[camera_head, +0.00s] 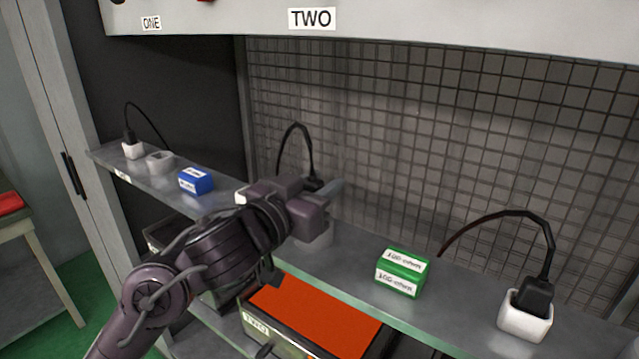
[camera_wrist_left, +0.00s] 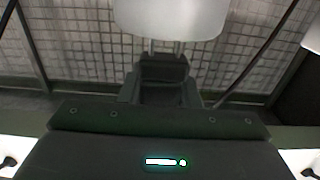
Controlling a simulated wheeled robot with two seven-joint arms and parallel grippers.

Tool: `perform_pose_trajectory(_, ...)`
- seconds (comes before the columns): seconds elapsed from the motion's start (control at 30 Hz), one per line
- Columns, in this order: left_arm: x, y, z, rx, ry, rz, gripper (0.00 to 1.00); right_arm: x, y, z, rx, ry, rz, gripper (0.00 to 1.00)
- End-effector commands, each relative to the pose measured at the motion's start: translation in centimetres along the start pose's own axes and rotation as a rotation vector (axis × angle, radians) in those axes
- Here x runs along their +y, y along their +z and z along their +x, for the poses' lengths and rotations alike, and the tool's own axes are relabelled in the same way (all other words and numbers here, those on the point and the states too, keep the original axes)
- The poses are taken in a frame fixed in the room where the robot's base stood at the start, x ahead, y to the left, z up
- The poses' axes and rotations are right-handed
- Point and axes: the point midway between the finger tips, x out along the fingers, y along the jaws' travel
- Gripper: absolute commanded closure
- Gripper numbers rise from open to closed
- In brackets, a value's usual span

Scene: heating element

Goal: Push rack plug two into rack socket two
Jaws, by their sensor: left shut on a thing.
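Rack plug two (camera_head: 312,183) is a black plug with a black cable looping up behind it. My left gripper (camera_head: 325,193) is shut on it above the middle of the shelf. Rack socket two (camera_head: 314,235) is a pale block on the shelf below the gripper, partly hidden by it. In the left wrist view, the dark plug (camera_wrist_left: 162,68) sits between the fingers. Its two metal prongs show between the plug and the white socket (camera_wrist_left: 170,15), so a gap remains visible there. How deep the prongs reach cannot be told. My right gripper is out of view.
A green box (camera_head: 401,272) and a white socket (camera_head: 524,320) with a black plug (camera_head: 534,293) stand to the right. A blue box (camera_head: 195,180), an empty pale socket (camera_head: 159,161) and a plugged white socket (camera_head: 132,150) stand left. A wire grid (camera_head: 430,130) backs the shelf.

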Motion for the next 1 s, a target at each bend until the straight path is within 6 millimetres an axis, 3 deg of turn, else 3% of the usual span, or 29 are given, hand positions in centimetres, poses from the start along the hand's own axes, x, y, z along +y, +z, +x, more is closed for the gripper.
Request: perform_pose_trajectory(1.0, 0.0, 2.7, 0.0, 0.000, 0.001, 0.000, 0.94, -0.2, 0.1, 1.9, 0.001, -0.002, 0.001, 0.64)
